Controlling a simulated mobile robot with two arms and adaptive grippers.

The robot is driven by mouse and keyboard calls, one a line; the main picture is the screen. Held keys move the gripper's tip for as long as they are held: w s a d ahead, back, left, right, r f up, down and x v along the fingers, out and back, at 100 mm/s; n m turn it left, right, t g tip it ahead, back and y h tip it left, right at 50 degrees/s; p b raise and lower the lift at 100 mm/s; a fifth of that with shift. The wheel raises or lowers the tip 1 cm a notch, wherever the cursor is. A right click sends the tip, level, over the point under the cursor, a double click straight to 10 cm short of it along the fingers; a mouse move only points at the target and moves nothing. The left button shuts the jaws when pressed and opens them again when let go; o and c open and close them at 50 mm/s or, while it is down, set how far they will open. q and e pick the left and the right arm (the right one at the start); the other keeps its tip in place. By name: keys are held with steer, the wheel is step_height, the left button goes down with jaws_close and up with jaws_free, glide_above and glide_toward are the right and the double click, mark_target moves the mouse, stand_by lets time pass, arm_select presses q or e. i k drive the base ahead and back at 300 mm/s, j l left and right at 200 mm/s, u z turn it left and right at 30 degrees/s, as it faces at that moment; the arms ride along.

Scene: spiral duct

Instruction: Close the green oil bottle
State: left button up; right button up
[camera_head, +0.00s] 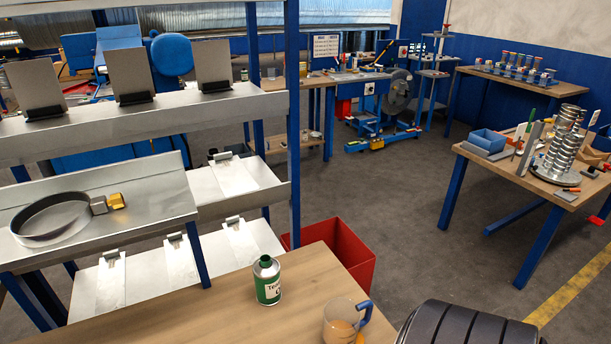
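The oil bottle (267,283) stands upright on the wooden table (190,311) in the lower middle of the head view. No separate cap can be made out for certain. Neither of my grippers is in view, and nothing is touching the bottle.
A clear mug (341,321) with a blue handle stands right of the bottle. A dark ribbed shape fills the bottom right edge. A red bin (345,252) stands behind the table, and a metal shelf rack (150,117) rises at left. The tabletop left of the bottle is clear.

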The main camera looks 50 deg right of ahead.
mark_target(266, 269)
steer(key=z, duration=1.35)
steer(key=j+u, duration=0.1)
steer(key=k, duration=0.05)
